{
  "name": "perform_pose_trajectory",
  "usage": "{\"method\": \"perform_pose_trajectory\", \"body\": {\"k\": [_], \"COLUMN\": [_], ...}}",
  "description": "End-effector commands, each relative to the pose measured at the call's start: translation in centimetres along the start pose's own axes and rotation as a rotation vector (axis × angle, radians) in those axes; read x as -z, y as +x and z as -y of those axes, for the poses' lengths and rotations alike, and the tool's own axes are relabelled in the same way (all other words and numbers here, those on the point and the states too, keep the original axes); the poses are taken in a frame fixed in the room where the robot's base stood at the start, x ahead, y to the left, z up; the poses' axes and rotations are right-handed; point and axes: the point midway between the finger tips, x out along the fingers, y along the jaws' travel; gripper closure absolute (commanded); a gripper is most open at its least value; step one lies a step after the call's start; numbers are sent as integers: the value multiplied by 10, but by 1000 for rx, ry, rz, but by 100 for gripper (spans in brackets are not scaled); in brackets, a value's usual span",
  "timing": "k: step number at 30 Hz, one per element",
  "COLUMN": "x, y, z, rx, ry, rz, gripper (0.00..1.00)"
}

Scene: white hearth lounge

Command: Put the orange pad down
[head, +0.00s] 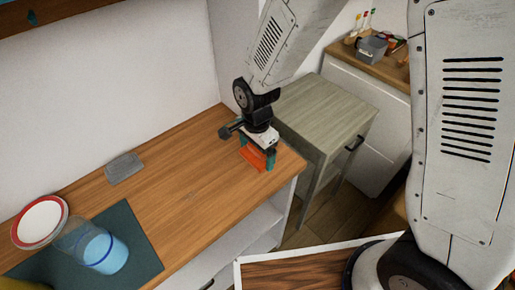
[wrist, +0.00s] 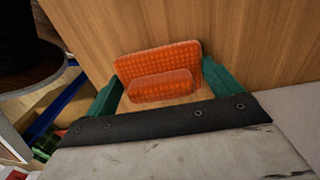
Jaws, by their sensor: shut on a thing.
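The orange pad (wrist: 185,58) is a bumpy, rounded rectangle with a smaller orange block on its near side, in the wrist view. My gripper (wrist: 160,86) has its green fingers on either side of it and is shut on it. In the head view my gripper (head: 257,161) points down over the right end of the wooden counter (head: 190,165), with the orange pad (head: 251,158) between its fingers, low over the wood. I cannot tell whether the pad touches the surface.
A grey slab (head: 124,169) lies on the counter by the wall. A grey-green cabinet (head: 320,108) stands right of the counter's end. The counter's middle is clear.

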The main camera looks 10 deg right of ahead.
Motion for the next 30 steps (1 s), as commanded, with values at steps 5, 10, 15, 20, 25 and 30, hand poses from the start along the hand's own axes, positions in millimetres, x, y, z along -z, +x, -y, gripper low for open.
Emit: {"method": "perform_pose_trajectory", "body": {"k": [5,10,15,20,25,30], "x": [-1,-2,-2,-2,-2,-2], "y": [0,3,2,-1,-24,-62], "z": [1,1,1,1,2,2], "rx": [2,2,3,3,8,9], "ry": [-2,-3,-4,-4,-4,-4], "rz": [0,0,0,0,-1,-1], "gripper": [46,46,0,0,0,0]}}
